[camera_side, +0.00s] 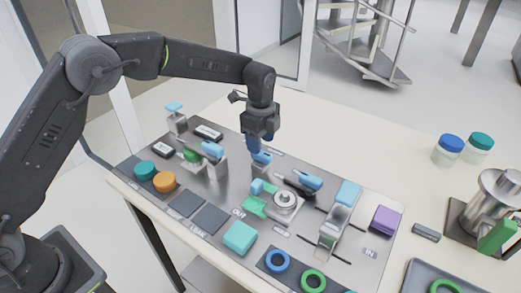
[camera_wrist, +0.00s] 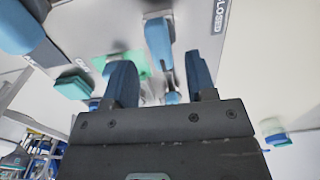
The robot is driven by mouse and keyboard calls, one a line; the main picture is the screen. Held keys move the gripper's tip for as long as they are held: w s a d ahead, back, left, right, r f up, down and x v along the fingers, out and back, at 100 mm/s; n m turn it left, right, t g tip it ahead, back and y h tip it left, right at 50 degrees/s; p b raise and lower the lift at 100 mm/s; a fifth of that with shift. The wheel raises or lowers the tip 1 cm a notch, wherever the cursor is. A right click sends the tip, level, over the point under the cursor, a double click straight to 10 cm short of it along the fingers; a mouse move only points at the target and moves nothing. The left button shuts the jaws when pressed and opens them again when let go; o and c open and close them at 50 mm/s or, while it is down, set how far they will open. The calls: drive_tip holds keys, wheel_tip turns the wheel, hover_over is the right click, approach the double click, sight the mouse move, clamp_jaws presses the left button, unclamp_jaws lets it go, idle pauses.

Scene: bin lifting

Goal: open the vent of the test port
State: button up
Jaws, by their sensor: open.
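My gripper (camera_side: 259,149) is open above the middle of the metal panel, fingers pointing down. Which part is the vent is unclear. In the wrist view, my gripper (camera_wrist: 160,78) has its fingers apart; a blue lever (camera_wrist: 159,42) lies beyond them, near a CLOSED label (camera_wrist: 220,14).
The panel also holds a teal block (camera_side: 240,237), a purple block (camera_side: 385,220), a blue-topped clamp (camera_side: 337,222), and teal (camera_side: 145,170) and orange (camera_side: 164,182) knobs. Blue (camera_side: 277,261) and green rings lie at the front. Jars (camera_side: 448,150) stand right. The table behind is clear.

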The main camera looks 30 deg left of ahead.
wheel_tip(320, 180, up, 10)
drive_tip(key=shift+f, duration=0.25)
drive_tip(key=s+a+r+n+t, duration=0.1)
drive_tip(key=s+a+r+n, duration=0.3)
drive_tip(key=s, duration=0.3)
drive_tip(key=s+a+r+n+t, duration=0.2)
drive_tip(key=s+a+r+n, duration=0.15)
drive_tip(key=s+r, duration=0.35)
drive_tip(key=s+a+f+n+t, duration=0.1)
drive_tip(key=s+f+n, duration=0.1)
drive_tip(key=s+n, duration=0.3)
drive_tip(key=s+a+f+n+t, duration=0.1)
drive_tip(key=s+n, duration=0.4)
drive_tip(key=s, duration=0.8)
wheel_tip(320, 180, down, 2)
drive_tip(key=shift+s+a+f+n+t, duration=0.15)
drive_tip(key=shift+s+a+n+t, duration=0.2)
drive_tip(key=shift+a, duration=0.25)
drive_tip(key=shift+w, duration=0.1)
